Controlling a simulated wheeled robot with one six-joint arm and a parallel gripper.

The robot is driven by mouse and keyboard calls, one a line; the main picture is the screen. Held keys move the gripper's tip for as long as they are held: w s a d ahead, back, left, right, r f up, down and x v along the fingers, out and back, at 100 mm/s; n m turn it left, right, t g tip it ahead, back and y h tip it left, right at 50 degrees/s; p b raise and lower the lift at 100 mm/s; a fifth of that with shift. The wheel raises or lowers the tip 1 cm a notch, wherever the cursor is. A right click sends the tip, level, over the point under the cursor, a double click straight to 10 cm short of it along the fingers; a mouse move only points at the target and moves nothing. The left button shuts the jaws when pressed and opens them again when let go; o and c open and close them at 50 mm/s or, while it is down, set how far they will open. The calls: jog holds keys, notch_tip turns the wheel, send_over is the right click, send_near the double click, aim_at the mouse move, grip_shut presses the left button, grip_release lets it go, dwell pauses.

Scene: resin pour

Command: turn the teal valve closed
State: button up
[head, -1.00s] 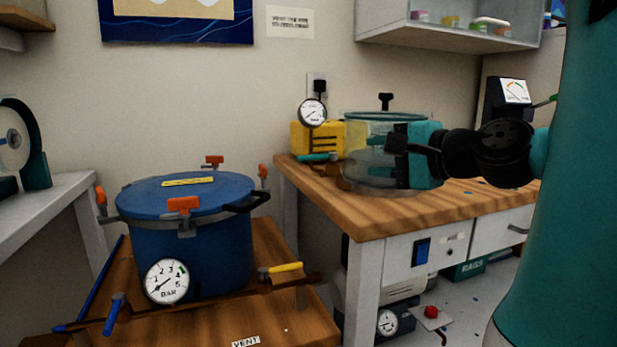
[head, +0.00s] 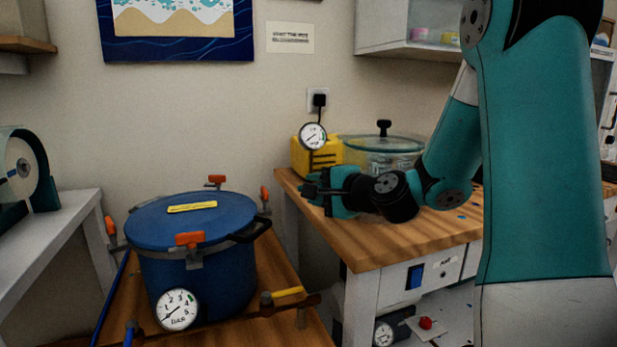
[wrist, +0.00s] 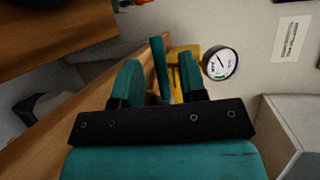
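The teal valve handle (wrist: 160,67) shows in the wrist view as a narrow teal bar, between the two fingers of my gripper (wrist: 159,82). The fingers are apart, with gaps visible on both sides of the handle. I cannot tell how deep the handle sits between them. In the head view my gripper (head: 314,187) is at the left end of the wooden bench and hides the valve. The dial gauge (head: 312,136) stands just above, and also shows in the wrist view (wrist: 220,63).
A yellow pump (head: 305,157) and a clear lidded chamber (head: 385,153) stand behind my gripper on the wooden bench (head: 390,240). A blue pressure pot (head: 205,265) with orange clamps stands at the lower left. The front bench top is mostly clear.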

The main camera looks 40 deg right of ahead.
jog(key=shift+x, duration=1.4)
grip_shut()
